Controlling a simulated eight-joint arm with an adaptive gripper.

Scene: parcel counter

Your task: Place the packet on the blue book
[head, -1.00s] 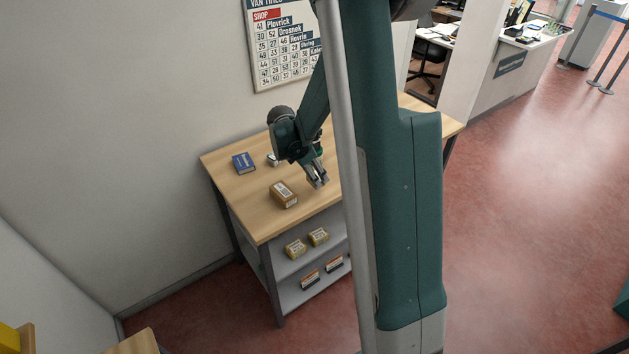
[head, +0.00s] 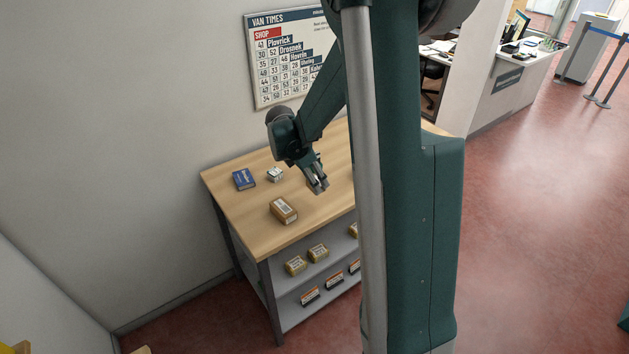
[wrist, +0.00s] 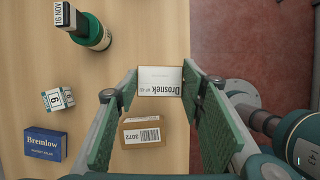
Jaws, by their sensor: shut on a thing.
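The packet (wrist: 160,84), with a white face reading "Drosnek", is between the two green finger pads of my gripper (wrist: 160,88) in the wrist view. My gripper is shut on it. In the head view my gripper (head: 318,187) is over the wooden counter, and the packet is hard to make out there. The blue book (head: 244,180) lies flat at the counter's far left, left of my gripper and apart from it. It also shows at the lower left of the wrist view (wrist: 45,145), marked "Bremlow". Nothing lies on it.
A brown box (head: 284,210) with a label lies on the counter (head: 250,220) near its front edge. A green-based stamp (wrist: 92,32) shows in the wrist view. Small boxes sit on the shelves below.

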